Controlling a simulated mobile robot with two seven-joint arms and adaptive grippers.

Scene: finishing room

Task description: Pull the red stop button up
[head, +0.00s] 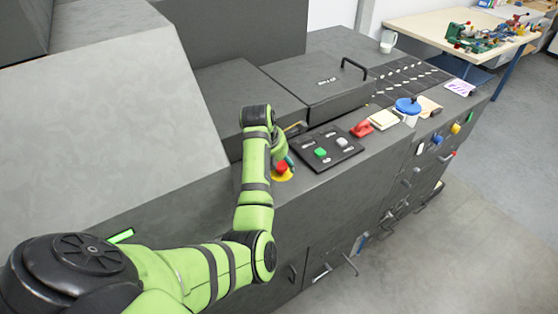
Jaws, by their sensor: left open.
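The red stop button (282,167) sits on a yellow base on the dark grey machine top, just right of my left forearm. My left arm comes in from the lower left and bends up beside the button. My left gripper (289,159) shows only in part, close by the button and partly behind my arm. It is open. Whether its fingers touch the button or stand around it cannot be told. My right gripper is not in view.
A black panel (338,155) with a green button (321,152) and a pale button lies right of the stop button. A handled lid (318,82) lies behind.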

